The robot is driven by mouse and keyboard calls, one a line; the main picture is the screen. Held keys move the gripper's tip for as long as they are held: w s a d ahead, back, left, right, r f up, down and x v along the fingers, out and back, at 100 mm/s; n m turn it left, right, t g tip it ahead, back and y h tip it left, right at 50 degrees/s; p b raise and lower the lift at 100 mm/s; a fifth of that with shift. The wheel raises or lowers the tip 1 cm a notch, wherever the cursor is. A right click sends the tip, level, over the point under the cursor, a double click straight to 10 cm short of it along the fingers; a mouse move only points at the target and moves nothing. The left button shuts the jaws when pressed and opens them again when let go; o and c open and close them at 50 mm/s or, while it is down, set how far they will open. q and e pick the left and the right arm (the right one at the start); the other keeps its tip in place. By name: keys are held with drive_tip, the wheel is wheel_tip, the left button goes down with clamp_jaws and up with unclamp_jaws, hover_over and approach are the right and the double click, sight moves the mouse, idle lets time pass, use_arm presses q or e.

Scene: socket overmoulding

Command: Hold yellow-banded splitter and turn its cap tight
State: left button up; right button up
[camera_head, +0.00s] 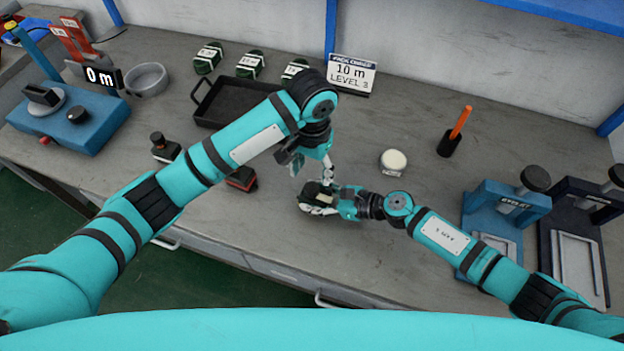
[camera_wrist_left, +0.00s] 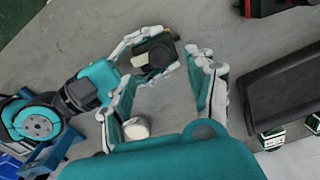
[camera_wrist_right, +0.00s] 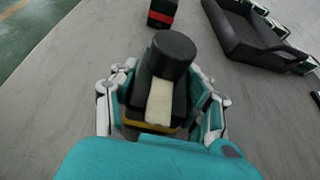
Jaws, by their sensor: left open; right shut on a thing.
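The yellow-banded splitter (camera_wrist_right: 160,108) is a dark block with a pale strip on its face, a yellow band near its base and a round black cap (camera_wrist_right: 174,48) on top. My right gripper (camera_wrist_right: 165,95) is shut on its body, low over the bench; it shows in the head view (camera_head: 318,198). In the left wrist view the held splitter (camera_wrist_left: 152,52) lies just beyond the left fingers. My left gripper (camera_wrist_left: 165,85) is open and empty, above and close to the splitter, and also shows in the head view (camera_head: 312,172).
A red-banded splitter (camera_head: 242,179) and another dark capped unit (camera_head: 165,147) stand left of the grippers. A black tray (camera_head: 212,112) is behind them. A white round puck (camera_head: 393,161) and an orange-handled tool in a holder (camera_head: 449,143) are to the right. The bench front is mostly clear.

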sight(312, 187)
use_arm(q)
wheel_tip(312, 187, up, 5)
drive_tip(key=shift+r, duration=0.1)
idle(0.4)
use_arm(e)
drive_tip(key=o, duration=1.3)
drive_tip(key=shift+c, duration=0.2)
